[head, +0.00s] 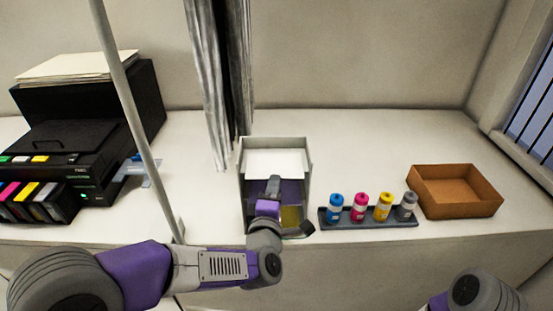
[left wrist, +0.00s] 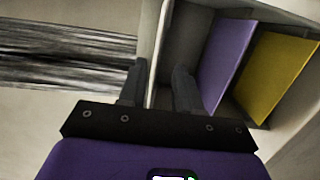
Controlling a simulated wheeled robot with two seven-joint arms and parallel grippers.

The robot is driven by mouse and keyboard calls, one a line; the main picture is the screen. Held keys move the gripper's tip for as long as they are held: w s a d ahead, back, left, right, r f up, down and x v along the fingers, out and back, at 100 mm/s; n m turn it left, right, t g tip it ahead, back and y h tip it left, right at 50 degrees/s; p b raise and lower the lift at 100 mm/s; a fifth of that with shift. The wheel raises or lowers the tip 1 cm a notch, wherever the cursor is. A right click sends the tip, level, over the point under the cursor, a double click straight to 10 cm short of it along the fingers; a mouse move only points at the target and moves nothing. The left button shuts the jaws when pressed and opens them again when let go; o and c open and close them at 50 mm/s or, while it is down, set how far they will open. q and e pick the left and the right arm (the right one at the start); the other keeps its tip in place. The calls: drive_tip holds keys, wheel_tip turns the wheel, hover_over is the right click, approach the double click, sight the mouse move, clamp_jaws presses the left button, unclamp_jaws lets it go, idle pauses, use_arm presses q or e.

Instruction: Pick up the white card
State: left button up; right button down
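A white card (head: 275,162) shows at the back of a pale open box (head: 243,185) in the middle of the table. A purple card (head: 292,192) and a yellow card (head: 291,215) sit in front of it. The purple card (left wrist: 228,57) and yellow card (left wrist: 272,75) also show in the left wrist view; the white card cannot be made out there. My left gripper (head: 273,187) is over the box, its fingers apart. In the left wrist view the box's side edge shows between the fingertips (left wrist: 160,82); whether they touch it I cannot tell. My right gripper is out of view.
A black printer (head: 75,135) with paper on top stands left. Grey strips (head: 222,80) hang just behind the box. A rack (head: 370,222) of several colored bottles and an empty brown tray (head: 455,198) are right. A pale pole (head: 130,105) crosses the left side.

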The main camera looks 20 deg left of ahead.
sight(279, 170)
use_arm(q)
drive_tip(key=w, duration=0.2)
drive_tip(key=w+p, duration=0.1)
drive_tip(key=w, duration=0.3)
drive_tip(key=shift+w+a+r+p, duration=0.25)
drive_tip(key=shift+a+p, duration=0.05)
drive_tip(key=shift+w, duration=0.3)
drive_tip(key=shift+c, duration=0.3)
clamp_jaws()
